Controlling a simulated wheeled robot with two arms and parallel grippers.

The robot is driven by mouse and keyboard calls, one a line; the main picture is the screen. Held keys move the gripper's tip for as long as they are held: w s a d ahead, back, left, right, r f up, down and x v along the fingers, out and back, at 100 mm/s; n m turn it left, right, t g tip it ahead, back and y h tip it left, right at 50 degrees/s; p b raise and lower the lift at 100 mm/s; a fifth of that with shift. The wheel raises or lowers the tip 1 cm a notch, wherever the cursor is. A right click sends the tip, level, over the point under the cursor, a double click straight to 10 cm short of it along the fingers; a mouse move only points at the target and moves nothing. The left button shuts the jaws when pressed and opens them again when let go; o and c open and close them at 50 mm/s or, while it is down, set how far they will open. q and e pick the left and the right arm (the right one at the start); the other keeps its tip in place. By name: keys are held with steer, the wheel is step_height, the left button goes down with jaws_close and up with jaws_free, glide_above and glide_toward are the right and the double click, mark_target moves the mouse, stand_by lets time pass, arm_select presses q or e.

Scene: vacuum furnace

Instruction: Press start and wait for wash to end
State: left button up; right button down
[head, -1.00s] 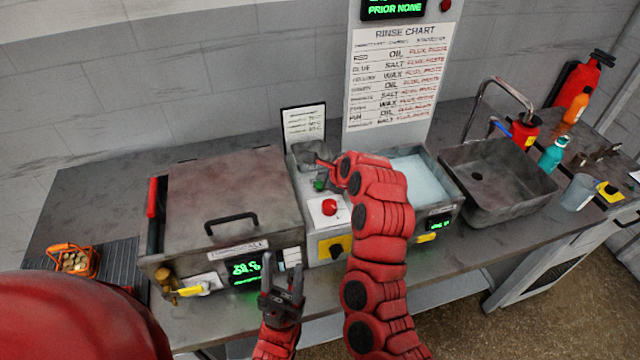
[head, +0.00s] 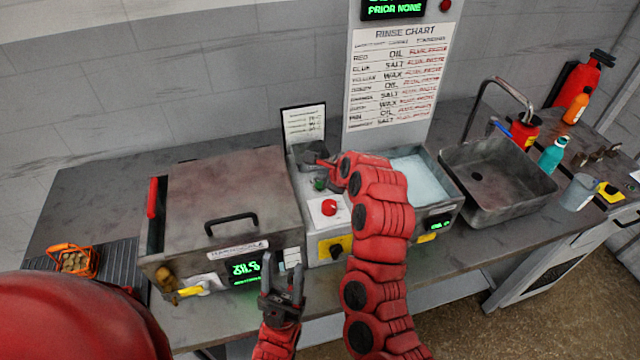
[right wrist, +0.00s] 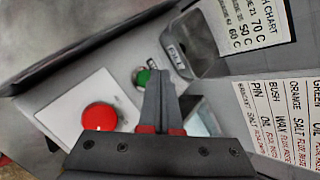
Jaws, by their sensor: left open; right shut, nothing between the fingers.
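A green button (head: 320,184) sits on the panel between the lidded tank and the open bath. It also shows in the right wrist view (right wrist: 141,77), partly behind my fingers. A larger red button (head: 329,207) is on a white plate nearer the front. My right gripper (head: 318,160) is shut and empty, with its fingertips close to the green button; I cannot tell whether they touch it. My left gripper (head: 282,270) is open and empty in front of the tank's lit green display (head: 246,268). The tank lid (head: 225,190) is down.
An open bath (head: 418,176) of pale liquid and a sink (head: 500,178) with a tap lie to the right. An orange basket (head: 74,260) stands on a ribbed mat at the left. A rinse chart (head: 402,75) hangs behind. Bottles stand beyond the sink.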

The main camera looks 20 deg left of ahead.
steer(key=shift+f, duration=0.15)
stand_by(0.4)
steer(key=shift+f, duration=0.25)
steer(key=shift+f, duration=0.4)
stand_by(0.5)
steer(key=shift+r, duration=0.1)
steer(key=shift+r+p, duration=0.45)
steer(key=shift+r, duration=0.3)
steer(key=shift+r+p, duration=1.25)
steer(key=shift+r, duration=1.25)
steer(key=shift+f, duration=0.1)
